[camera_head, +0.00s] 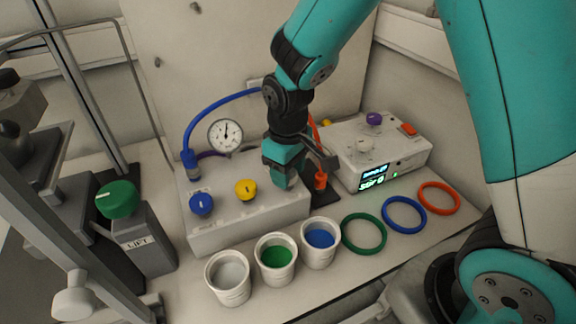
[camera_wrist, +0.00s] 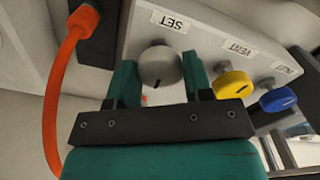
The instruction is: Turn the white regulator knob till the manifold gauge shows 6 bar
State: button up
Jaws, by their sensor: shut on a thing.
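The white regulator knob (camera_wrist: 160,64), under the label SET, sits between my gripper's two teal fingers in the wrist view. A dark mark shows on its lower rim. My gripper (camera_head: 288,174) is shut on this knob at the right end of the manifold box (camera_head: 245,213). In the head view the gripper hides the knob. The round manifold gauge (camera_head: 225,136) stands behind the box; its needle points about straight up, but the numbers are too small to read.
A yellow VENT knob (camera_wrist: 232,84) and a blue INLET knob (camera_wrist: 278,99) sit beside the white knob. An orange hose (camera_wrist: 58,90) runs close to my gripper. Several cups, such as the green-filled one (camera_head: 276,275), and loose rings (camera_head: 364,249) lie in front.

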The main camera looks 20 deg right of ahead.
jog(key=shift+m, duration=1.1)
jog(key=shift+p, duration=0.3)
jog(key=o, duration=0.9)
jog(key=shift+o, duration=0.2)
notch_tip(320, 180, up, 18)
jog(key=shift+f, duration=0.25)
jog(key=s+a+n+y, duration=0.1)
jog(key=s+a+y, duration=0.1)
jog(key=s, duration=0.7)
jog(key=s+a+n+y, duration=0.2)
jog(key=s, duration=0.7)
jog(key=shift+s+a+f, duration=0.15)
jog(key=shift+s+a, duration=0.1)
jog(key=shift+a, duration=0.05)
